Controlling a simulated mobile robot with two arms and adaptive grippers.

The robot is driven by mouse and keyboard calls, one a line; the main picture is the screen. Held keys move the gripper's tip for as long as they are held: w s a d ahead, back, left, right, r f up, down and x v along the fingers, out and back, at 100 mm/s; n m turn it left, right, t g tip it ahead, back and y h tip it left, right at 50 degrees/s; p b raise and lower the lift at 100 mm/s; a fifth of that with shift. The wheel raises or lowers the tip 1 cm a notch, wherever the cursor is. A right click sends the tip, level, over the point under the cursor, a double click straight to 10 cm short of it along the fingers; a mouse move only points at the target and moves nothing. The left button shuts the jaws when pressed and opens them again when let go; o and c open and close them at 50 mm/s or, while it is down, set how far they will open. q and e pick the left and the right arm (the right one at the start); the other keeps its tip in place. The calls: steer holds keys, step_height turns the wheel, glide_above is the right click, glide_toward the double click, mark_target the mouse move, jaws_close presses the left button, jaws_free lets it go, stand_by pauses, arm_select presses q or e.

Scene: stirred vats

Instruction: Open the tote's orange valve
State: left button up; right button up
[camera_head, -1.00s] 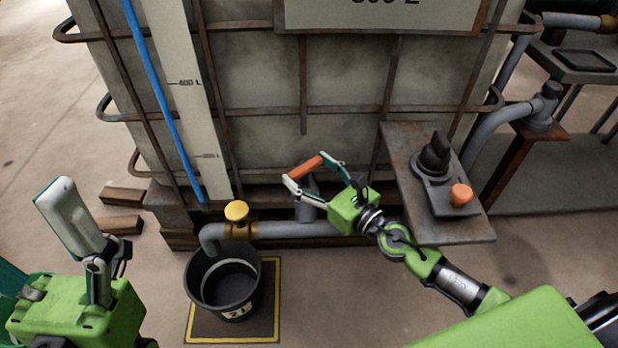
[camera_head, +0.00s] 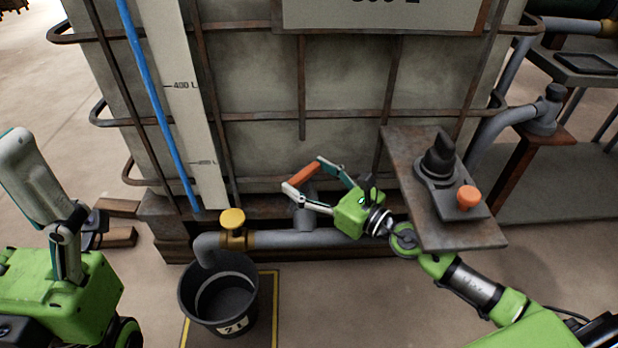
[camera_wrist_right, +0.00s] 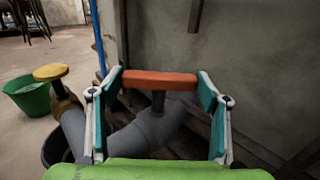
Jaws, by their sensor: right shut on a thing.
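The orange valve handle (camera_head: 301,178) is a short bar on a grey stem, on the grey outlet pipe (camera_head: 320,239) at the foot of the tote (camera_head: 260,80). My right gripper (camera_head: 304,175) is shut on this handle. In the right wrist view the orange handle (camera_wrist_right: 160,80) spans between the two teal finger pads, one at each end, with the stem below it. A yellow valve (camera_head: 232,219) sits on the same pipe, to the left. My left gripper (camera_head: 50,190) is raised at the left edge, away from the tote; its fingers are only partly clear.
A black bucket (camera_head: 220,318) stands under the pipe's downturned end on a yellow-edged mat (camera_head: 267,300). A rusty plate (camera_head: 455,233) with a black knob and an orange button (camera_head: 469,197) juts out just right of my right gripper. A green bucket (camera_wrist_right: 28,98) stands farther off.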

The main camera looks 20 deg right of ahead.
steer(key=o, duration=1.1)
